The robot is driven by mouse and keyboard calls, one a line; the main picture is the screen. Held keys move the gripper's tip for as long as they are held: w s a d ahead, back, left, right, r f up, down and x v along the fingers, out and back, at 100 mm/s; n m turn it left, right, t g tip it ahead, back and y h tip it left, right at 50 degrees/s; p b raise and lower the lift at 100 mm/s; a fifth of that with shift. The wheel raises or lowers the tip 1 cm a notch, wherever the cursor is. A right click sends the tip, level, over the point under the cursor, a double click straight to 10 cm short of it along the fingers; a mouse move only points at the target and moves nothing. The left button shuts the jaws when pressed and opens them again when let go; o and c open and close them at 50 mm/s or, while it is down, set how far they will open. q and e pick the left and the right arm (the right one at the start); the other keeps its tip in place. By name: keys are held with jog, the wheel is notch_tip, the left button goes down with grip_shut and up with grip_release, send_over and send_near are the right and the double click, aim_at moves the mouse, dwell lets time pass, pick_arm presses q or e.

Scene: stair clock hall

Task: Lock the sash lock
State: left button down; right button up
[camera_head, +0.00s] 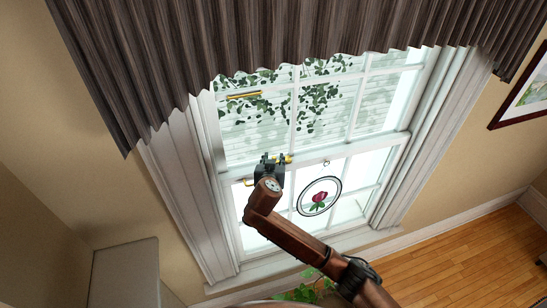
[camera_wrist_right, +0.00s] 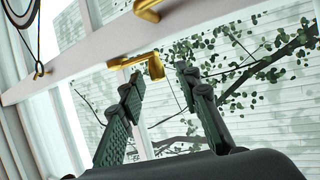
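The sash lock (camera_wrist_right: 135,61) is a brass lever with a thicker end (camera_wrist_right: 156,67), on the window's middle rail. In the head view, a bit of brass (camera_head: 287,160) shows beside my right gripper, which hides the rest. My right gripper (camera_head: 271,160) is at the middle rail, left of the rose suncatcher. In the right wrist view its two dark fingers (camera_wrist_right: 159,74) are apart, with the thick lever end just beyond the gap between their tips. I cannot tell whether they touch it. My left gripper is not in view.
A round rose suncatcher (camera_head: 319,196) hangs from a hook (camera_head: 326,162) on the rail. Another brass fitting (camera_wrist_right: 148,9) is on the lower sash. A brass bar (camera_head: 243,94) shows at the upper sash. A pleated curtain (camera_head: 270,45) hangs above; a green plant (camera_head: 305,290) is below.

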jog(key=shift+s, duration=0.1)
grip_shut()
dwell(0.3)
